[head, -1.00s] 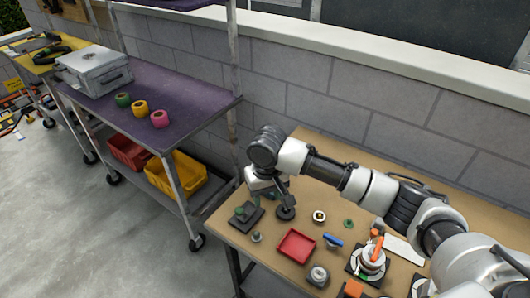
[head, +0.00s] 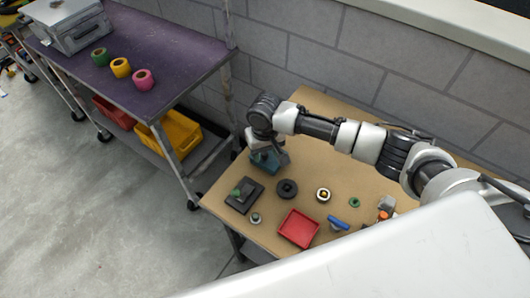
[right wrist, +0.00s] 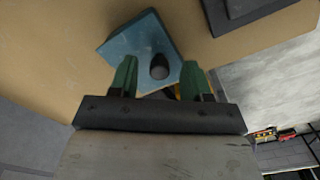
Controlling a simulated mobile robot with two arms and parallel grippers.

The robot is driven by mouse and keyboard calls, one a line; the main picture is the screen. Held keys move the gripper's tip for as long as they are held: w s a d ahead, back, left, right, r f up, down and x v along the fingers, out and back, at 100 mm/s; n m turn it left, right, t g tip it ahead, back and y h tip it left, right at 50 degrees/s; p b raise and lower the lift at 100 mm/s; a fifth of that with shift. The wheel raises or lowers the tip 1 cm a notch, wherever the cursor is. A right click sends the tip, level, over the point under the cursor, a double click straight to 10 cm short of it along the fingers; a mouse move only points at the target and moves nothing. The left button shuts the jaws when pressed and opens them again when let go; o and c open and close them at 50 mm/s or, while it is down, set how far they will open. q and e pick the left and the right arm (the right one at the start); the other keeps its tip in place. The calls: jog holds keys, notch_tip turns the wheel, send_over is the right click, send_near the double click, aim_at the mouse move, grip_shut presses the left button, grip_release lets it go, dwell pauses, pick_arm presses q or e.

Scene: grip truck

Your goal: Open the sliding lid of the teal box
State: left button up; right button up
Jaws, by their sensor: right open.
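The teal box (head: 266,161) stands at the back left corner of the wooden table. My right gripper (head: 263,147) is over it and hides part of it in the head view. In the right wrist view the teal box (right wrist: 140,42) sits tilted in the picture, with a dark round knob (right wrist: 159,66) on its top. The right gripper (right wrist: 160,78) is open, its two green fingers apart on either side of the knob's line. Whether the fingers touch the knob I cannot tell. My left gripper is not in view.
Near the box are a black base with a green knob (head: 243,193), a black disc (head: 287,189) and a red tray (head: 298,229). A purple-topped cart (head: 150,55) stands to the left. A large pale surface in the foreground covers the table's lower right.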

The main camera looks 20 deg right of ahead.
jog(key=shift+f, duration=0.9)
jog(key=shift+c, duration=0.3)
jog(key=c, duration=0.5)
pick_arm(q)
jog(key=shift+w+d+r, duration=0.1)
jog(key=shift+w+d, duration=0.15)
pick_arm(e)
grip_shut()
